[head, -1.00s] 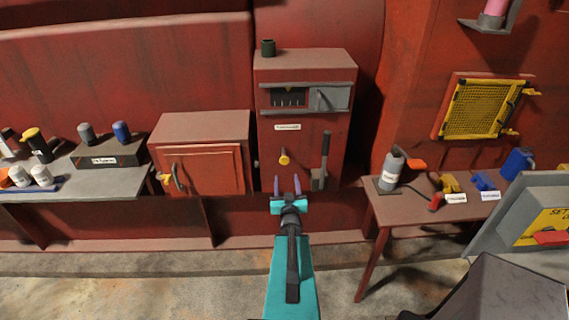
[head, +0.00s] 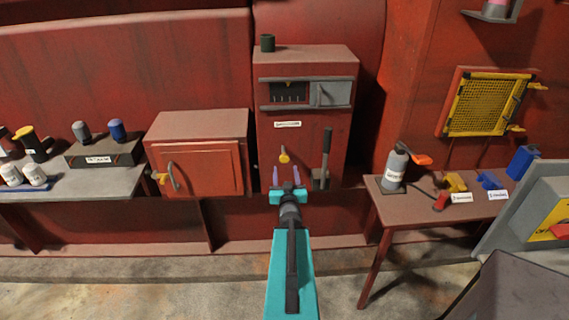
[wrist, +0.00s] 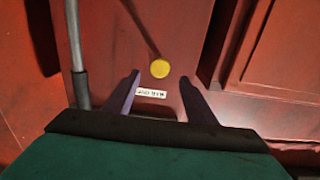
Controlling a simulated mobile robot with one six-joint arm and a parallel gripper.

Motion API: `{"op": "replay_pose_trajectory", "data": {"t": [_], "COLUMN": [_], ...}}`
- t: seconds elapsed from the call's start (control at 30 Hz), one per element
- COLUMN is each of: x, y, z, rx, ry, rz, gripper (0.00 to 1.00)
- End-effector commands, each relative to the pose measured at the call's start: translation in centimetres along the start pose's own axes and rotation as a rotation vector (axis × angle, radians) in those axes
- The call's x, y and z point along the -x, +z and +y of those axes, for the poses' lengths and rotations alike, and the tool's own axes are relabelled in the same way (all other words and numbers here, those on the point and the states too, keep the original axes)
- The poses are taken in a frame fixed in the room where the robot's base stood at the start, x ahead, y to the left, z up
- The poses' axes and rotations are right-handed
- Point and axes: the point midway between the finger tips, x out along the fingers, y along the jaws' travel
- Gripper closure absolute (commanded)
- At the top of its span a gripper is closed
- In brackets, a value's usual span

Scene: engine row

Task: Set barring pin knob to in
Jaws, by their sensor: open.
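The yellow round knob (head: 284,157) sits on a thin stem on the front of the red-brown cabinet (head: 345,140). In the wrist view the knob (wrist: 160,68) shows between and just beyond my fingertips, with a small white label (wrist: 151,93) near it, shown upside down and not clearly readable. My gripper (head: 286,172) is open and empty, its two purple fingers pointing at the cabinet front just below the knob in the head view. In the wrist view my gripper (wrist: 160,80) has one finger on each side of the knob's line. I cannot tell whether they touch it.
A grey lever (head: 326,150) stands right of the knob; it also shows in the wrist view (wrist: 77,50). A red door cabinet (head: 205,125) is at left. A table (head: 440,212) at right holds a grey bottle and small tools.

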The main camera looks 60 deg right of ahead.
Motion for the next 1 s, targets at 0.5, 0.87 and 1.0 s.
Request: {"op": "replay_pose_trajectory", "data": {"t": [0.5, 0.87, 1.0], "x": [-1.8, -3.1, -3.5], "y": [0.3, 0.3, 0.3], "z": [0.0, 0.0, 0.0], "rx": [0.0, 0.001, -0.001], "ry": [-0.001, -0.001, 0.001], "rz": [0.001, 0.001, 0.0], "gripper": [0.49, 0.49, 0.49]}}
